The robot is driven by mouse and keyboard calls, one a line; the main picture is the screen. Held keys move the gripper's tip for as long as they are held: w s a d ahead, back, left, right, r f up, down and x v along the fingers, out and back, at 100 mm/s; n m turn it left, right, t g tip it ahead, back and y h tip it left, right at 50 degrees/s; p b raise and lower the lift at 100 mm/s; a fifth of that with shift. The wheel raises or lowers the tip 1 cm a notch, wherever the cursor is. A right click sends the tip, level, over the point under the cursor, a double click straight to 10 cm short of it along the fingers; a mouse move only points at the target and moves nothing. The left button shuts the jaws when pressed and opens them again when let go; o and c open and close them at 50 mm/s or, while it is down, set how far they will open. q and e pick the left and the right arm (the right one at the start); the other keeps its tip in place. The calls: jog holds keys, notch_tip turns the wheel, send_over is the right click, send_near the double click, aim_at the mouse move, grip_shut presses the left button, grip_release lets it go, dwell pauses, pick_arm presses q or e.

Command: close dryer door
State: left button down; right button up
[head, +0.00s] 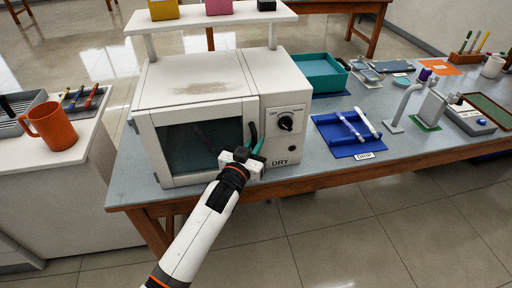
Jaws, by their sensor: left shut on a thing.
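The dryer (205,85) is a white box on the grey table, with a dark-windowed door (165,155) on its front left. The door stands at or close to its front frame; I cannot tell whether a small gap remains. A dark door handle (253,130) shows by the door's right edge. My left gripper (253,146) is at this edge, shut on the handle, and hides its lower part. My right gripper is not in view.
A knob panel (286,122) marked DRY is right of the door. A blue tray (345,135) lies further right, with a teal bin (320,72) behind. A shelf (210,20) stands behind the dryer. An orange mug (50,127) is on the left counter. The floor in front is clear.

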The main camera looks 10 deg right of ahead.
pick_arm(q)
jog(key=c, duration=1.5)
grip_release()
jog(key=shift+s, duration=0.1)
jog(key=shift+o, duration=0.2)
jog(key=shift+a, duration=0.1)
jog(key=v, duration=1.2)
